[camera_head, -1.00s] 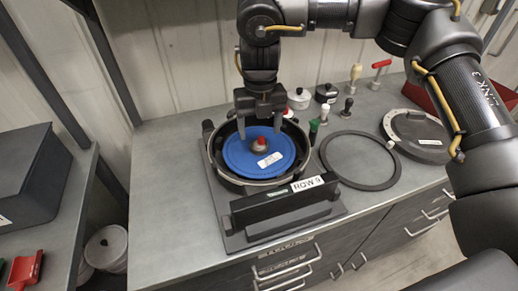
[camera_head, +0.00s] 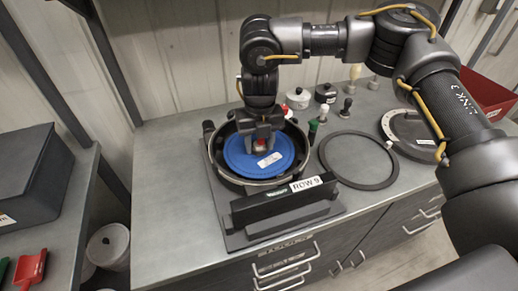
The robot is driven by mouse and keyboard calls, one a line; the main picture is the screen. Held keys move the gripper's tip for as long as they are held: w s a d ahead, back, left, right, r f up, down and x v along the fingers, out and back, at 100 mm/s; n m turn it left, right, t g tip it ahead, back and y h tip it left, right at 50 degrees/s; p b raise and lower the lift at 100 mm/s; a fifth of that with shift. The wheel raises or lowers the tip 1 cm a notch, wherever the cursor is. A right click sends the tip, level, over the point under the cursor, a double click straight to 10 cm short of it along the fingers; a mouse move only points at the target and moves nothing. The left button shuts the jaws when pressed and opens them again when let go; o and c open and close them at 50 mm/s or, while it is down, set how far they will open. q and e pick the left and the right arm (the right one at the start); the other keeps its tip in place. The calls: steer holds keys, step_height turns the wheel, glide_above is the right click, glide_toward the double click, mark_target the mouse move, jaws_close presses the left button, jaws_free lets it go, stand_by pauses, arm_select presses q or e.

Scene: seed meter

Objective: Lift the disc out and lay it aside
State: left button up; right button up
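The blue disc (camera_head: 238,158) with a white label lies inside the round dark housing (camera_head: 221,171) of the seed meter, which stands on a grey base plate. Whether the fingers press on the knob cannot be told. My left gripper is out of view.
A black ring (camera_head: 322,155) and a round dark cover (camera_head: 421,140) lie to the right on the bench. Small handled tools and a white pot (camera_head: 298,98) stand behind. A black bar labelled ROW 9 (camera_head: 283,203) is in front. The bench's left part (camera_head: 165,185) is clear.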

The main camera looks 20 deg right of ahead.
steer(key=c, duration=0.4)
